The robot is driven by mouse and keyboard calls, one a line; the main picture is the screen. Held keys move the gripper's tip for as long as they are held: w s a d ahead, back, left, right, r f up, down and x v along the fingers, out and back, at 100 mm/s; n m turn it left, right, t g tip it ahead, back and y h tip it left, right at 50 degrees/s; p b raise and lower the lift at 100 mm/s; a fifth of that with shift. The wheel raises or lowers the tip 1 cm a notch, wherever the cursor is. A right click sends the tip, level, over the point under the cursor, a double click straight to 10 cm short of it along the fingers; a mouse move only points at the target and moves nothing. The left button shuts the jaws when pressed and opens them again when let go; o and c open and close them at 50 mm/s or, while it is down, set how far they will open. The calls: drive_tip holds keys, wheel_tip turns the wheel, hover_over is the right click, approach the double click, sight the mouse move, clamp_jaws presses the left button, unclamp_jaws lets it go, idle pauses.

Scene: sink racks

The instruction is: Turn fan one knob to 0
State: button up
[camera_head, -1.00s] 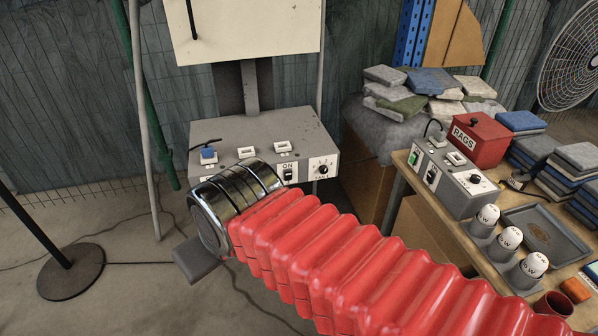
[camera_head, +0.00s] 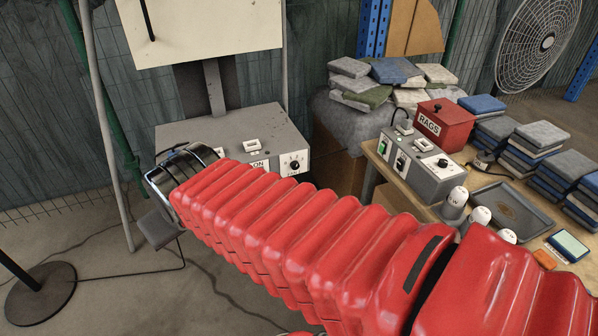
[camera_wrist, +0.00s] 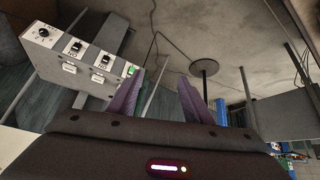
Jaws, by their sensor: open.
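A grey control box (camera_head: 237,130) on a stand carries a knob (camera_head: 294,165) with a dark pointer at the right of its front. My red-sleeved arm covers the left of that front. In the wrist view a grey box (camera_wrist: 75,50) at upper left shows a knob (camera_wrist: 41,32), two switches and a green light. My gripper (camera_wrist: 159,100) is open and empty, its two purple fingers apart, with the box beyond and left of them. A second box (camera_head: 432,176) with a knob (camera_head: 442,162) stands on the table. I cannot read the fan labels or knob settings.
A wooden table (camera_head: 385,166) at right bears a red rags box (camera_head: 443,125), a tray (camera_head: 510,205), white bulb-like pieces and stacked cloths. A large fan (camera_head: 538,42) stands at the back right. A round-based pole (camera_head: 40,295) is on the floor at left, with cables around.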

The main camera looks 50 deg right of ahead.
drive_tip(key=w+d+f+m+t+h, duration=0.15)
drive_tip(key=w+d+f, duration=0.25)
drive_tip(key=w+d, duration=0.6)
drive_tip(key=w+d+f+m+t+h, duration=0.15)
drive_tip(key=w+d+f, duration=0.35)
drive_tip(key=d, duration=0.9)
drive_tip(key=m+t+h, duration=0.3)
drive_tip(key=t, duration=0.2)
approach(296, 168)
drive_tip(key=w+a+r, duration=0.2)
drive_tip(key=a+r, duration=0.1)
drive_tip(key=a, duration=0.2)
drive_tip(key=s+d+f+m+h, duration=0.1)
drive_tip(key=s+f+h, duration=0.1)
drive_tip(key=s+f, duration=0.2)
drive_tip(key=s, duration=0.2)
drive_tip(key=shift+s+d+f+t, duration=0.2)
drive_tip(key=shift+s+f+t, duration=0.05)
drive_tip(key=shift+s+t, duration=0.15)
drive_tip(key=x, duration=1.4)
drive_tip(key=shift+a, duration=0.1)
